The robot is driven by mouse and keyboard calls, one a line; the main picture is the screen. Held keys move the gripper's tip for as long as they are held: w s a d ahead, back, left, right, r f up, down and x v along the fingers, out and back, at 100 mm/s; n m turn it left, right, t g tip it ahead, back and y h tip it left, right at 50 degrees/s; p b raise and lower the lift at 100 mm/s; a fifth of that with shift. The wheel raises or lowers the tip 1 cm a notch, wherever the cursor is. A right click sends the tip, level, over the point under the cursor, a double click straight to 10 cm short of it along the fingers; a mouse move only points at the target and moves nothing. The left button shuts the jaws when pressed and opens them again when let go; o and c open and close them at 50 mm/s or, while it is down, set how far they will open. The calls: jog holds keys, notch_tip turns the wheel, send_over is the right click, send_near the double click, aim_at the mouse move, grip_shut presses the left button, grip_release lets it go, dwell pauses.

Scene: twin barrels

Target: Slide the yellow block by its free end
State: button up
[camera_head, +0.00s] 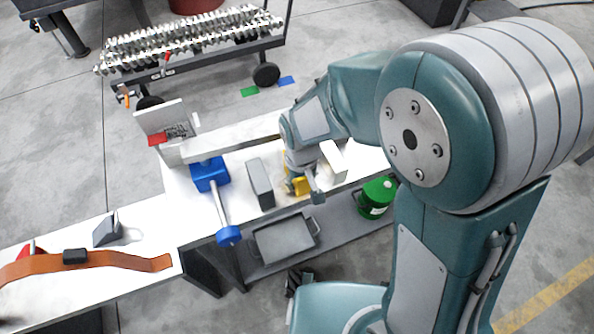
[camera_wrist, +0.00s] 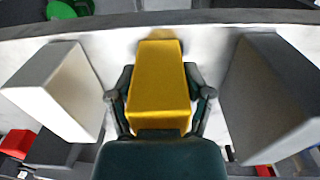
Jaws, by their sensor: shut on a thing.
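The yellow block (camera_wrist: 158,85) lies on the white table between a white block on the left and a grey block on the right in the wrist view. My gripper (camera_wrist: 158,95) is shut on the yellow block, with a finger against each side. In the head view, the yellow block (camera_head: 300,186) shows only partly beside my gripper (camera_head: 302,184). The rest of it is hidden by my gripper. The far end of the block reaches toward the table edge in the wrist view.
The white block (camera_head: 333,160) and grey block (camera_head: 260,183) stand close on either side. A blue clamp (camera_head: 210,174) with a blue knob is left of the grey block. Below the table are a grey tray (camera_head: 285,245) and a green can (camera_head: 376,198).

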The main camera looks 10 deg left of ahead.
jog(key=shift+w+a, duration=0.45)
jog(key=shift+w, duration=0.3)
jog(key=shift+w+a, duration=0.45)
jog(key=shift+w, duration=0.3)
jog(key=shift+w+a, duration=0.45)
jog(key=shift+w, duration=0.3)
jog(key=shift+c, duration=0.3)
dwell(0.5)
jog(key=o, duration=1.2)
jog(key=shift+o, duration=0.9)
jog(key=shift+w, duration=0.1)
jog(key=shift+f, duration=0.1)
jog(key=shift+a+r, duration=0.1)
jog(key=shift+r, duration=0.4)
notch_tip(320, 180, up, 10)
jog(key=shift+r, duration=0.55)
jog(key=shift+d, duration=0.2)
